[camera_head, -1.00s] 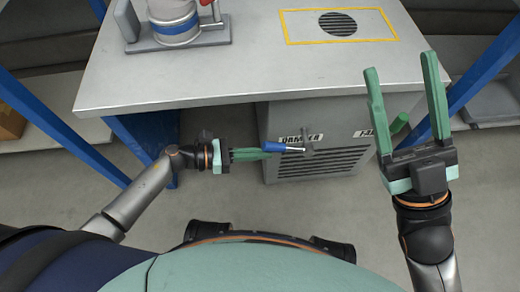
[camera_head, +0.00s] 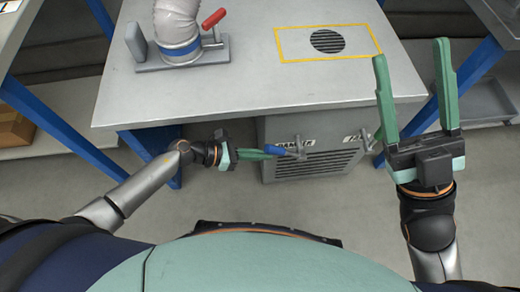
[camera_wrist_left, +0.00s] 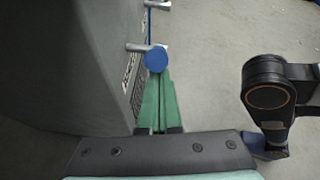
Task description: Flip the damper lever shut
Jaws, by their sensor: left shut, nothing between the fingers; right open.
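The damper lever (camera_head: 285,150) has a blue handle and a metal hub, on the front of a grey vented cabinet (camera_head: 320,130) beside a partly covered DAMPER label. Its handle points left in the head view. My left gripper (camera_head: 270,153) is shut and empty, its green fingertips close beside the handle. In the left wrist view, the round blue handle end (camera_wrist_left: 156,59) shows just past the closed fingertips (camera_wrist_left: 160,78). I cannot tell whether they touch. My right gripper (camera_head: 415,50) is open and empty, raised at the right.
A second lever (camera_head: 370,138) on the cabinet is partly hidden near my right gripper. The grey table (camera_head: 240,90) overhangs the cabinet and carries a hose fitting (camera_head: 178,30) with a red handle (camera_head: 214,18). Blue legs (camera_head: 60,128) stand left. Floor in front is clear.

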